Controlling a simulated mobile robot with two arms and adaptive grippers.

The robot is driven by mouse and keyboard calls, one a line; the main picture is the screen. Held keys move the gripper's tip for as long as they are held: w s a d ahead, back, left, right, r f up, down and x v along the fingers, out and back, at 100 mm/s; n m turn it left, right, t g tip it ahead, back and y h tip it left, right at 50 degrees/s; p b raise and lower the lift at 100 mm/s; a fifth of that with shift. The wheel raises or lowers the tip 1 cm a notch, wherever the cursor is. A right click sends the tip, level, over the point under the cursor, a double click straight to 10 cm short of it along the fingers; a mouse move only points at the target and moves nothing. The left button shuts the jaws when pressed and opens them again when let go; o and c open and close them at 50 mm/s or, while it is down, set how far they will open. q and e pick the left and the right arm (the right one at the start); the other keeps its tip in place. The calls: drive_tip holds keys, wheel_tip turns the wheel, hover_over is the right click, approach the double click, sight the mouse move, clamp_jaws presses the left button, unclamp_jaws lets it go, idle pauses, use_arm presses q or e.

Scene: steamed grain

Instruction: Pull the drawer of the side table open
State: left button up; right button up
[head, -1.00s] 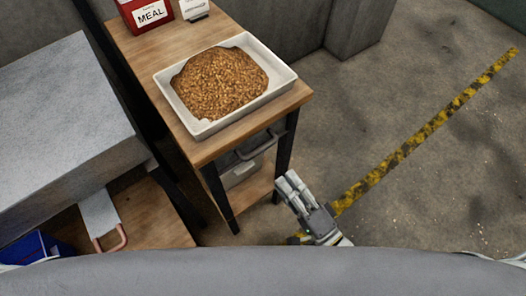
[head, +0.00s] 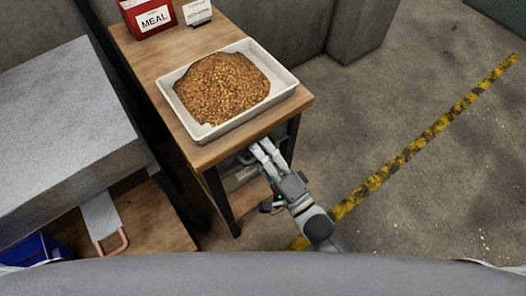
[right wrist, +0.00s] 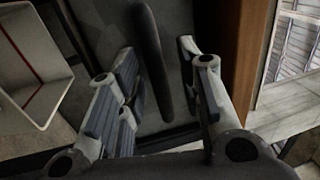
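The side table (head: 205,155) has a wooden top and dark legs. Its grey drawer is under the top and mostly hidden by my right gripper in the head view. In the right wrist view the drawer front (right wrist: 178,20) is a dark grey panel with a dark bar handle (right wrist: 150,55). My right gripper (head: 262,150) is at the drawer front. Its fingers (right wrist: 165,85) are apart, one on each side of the handle, with gaps visible. The drawer looks closed. My left gripper is not in view.
A white tray of grain (head: 285,88) stands on the side table, with a red MEAL box (head: 148,17) and a small white card (head: 197,11) behind it. A grey block (head: 60,120) is at the left. Open floor (head: 430,170) lies to the right.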

clamp_jaws()
drive_tip(key=shift+s, duration=0.1)
idle(0.3)
drive_tip(key=r+p+v, duration=0.2)
drive_tip(key=v, duration=0.9)
drive_tip(key=r+p+v, duration=0.2)
drive_tip(key=v, duration=1)
drive_tip(key=shift+s+d+p, duration=0.3)
drive_tip(key=shift+p, duration=0.1)
drive_tip(key=shift+r, duration=0.15)
unclamp_jaws()
